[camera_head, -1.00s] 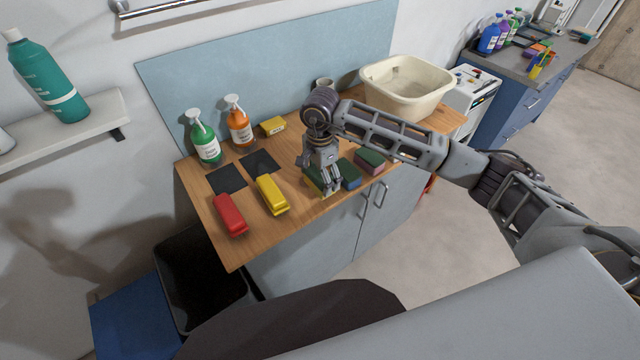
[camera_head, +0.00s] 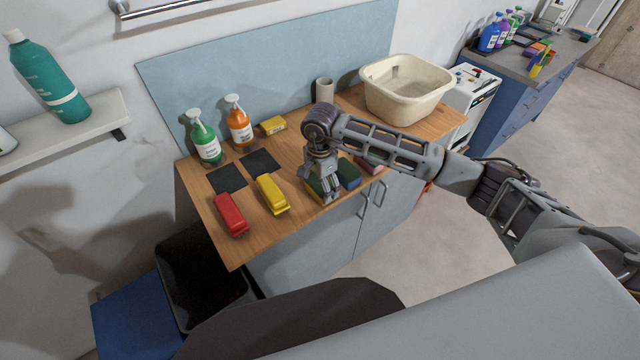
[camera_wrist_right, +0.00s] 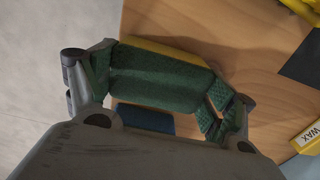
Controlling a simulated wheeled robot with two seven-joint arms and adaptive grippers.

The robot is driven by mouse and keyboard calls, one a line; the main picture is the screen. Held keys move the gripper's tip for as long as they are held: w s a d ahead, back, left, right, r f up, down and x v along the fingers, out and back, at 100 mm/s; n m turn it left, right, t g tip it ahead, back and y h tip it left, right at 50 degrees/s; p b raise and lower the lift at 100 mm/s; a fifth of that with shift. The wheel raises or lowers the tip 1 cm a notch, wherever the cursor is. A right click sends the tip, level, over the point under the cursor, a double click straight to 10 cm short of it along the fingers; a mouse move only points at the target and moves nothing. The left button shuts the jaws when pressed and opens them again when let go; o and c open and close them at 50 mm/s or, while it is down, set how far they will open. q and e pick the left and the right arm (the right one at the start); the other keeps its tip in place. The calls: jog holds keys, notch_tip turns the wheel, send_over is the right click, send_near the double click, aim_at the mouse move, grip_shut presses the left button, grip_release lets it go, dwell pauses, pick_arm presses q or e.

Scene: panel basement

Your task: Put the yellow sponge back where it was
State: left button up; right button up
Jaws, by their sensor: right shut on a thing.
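The yellow sponge (camera_head: 314,184), with a green scouring side, is at the front edge of the wooden counter. In the right wrist view its green face (camera_wrist_right: 160,78) fills the space between the fingers, and a yellow edge shows behind it. My right gripper (camera_head: 329,197) is shut on this sponge, pointing down; its fingers (camera_wrist_right: 160,85) lie at both ends of it. I cannot tell whether the sponge touches the counter. A blue sponge (camera_head: 349,173) lies just right of it, partly hidden by the gripper. My left gripper is not in view.
A pink sponge (camera_head: 369,165) is half hidden behind my arm. Left on the counter (camera_head: 240,245) are a yellow brush-like item (camera_head: 271,194), a red one (camera_head: 230,214), dark pads (camera_head: 227,179), spray bottles (camera_head: 205,140) and a yellow box (camera_head: 273,125). A cream basin (camera_head: 402,105) stands right.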

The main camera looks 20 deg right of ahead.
jog(key=o, duration=0.8)
jog(key=shift+c, duration=0.2)
jog(key=shift+r, duration=0.1)
jog(key=shift+r+b, duration=1)
jog(key=shift+r, duration=4.95)
jog(key=shift+s, duration=0.1)
